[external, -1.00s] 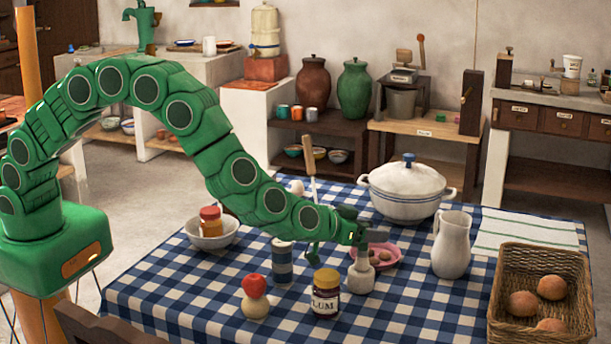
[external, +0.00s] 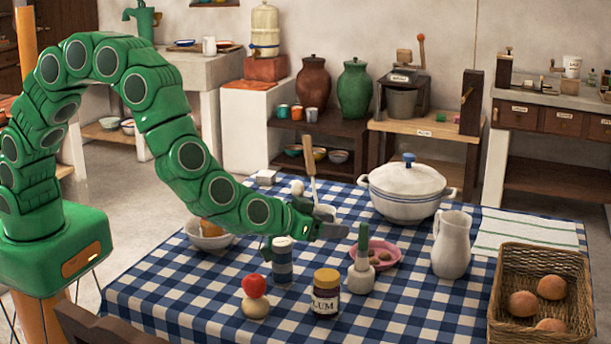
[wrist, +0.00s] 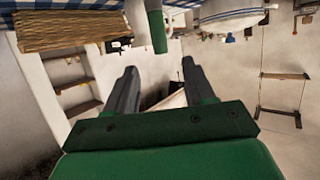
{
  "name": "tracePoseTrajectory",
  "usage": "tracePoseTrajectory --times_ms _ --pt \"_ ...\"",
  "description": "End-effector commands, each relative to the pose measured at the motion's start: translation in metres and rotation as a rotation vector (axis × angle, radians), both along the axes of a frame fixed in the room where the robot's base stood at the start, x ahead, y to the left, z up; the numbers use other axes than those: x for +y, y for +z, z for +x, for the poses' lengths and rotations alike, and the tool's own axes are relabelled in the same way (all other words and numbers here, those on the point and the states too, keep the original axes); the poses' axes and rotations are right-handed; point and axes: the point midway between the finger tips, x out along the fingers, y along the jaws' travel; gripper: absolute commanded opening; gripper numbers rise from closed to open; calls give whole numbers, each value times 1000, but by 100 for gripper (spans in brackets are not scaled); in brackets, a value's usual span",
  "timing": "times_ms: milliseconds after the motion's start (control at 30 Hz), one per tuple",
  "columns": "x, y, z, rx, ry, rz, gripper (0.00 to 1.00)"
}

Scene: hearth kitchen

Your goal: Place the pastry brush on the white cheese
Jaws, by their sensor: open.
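A green-handled tool (external: 363,240), which looks like the pastry brush, stands upright at a pale stubby body (external: 361,275) on the checked table. I cannot tell whether that body is its own head or a separate piece. A white block (external: 265,178), possibly the white cheese, lies at the table's far edge. My gripper (external: 338,231) is open and empty, left of the green handle and apart from it. In the wrist view my gripper (wrist: 159,70) has spread fingers with nothing between them. The green handle (wrist: 156,30) shows just beyond the tips.
A pink plate (external: 389,262), white jug (external: 452,245) and lidded pot (external: 405,205) are behind and right. A wooden-handled utensil (external: 309,156) rises behind my gripper.

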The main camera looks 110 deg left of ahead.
Motion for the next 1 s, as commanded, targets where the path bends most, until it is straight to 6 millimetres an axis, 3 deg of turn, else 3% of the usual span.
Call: tracePoseTrajectory --times_ms 333,467,767,1000 --pt "-5 3 -4 0 -4 -4 53" --pt "-17 10 0 -5 -48 -42 53" --pt "-91 54 6 5 -305 -236 53" --pt "-154 86 -20 73 -513 -375 53"
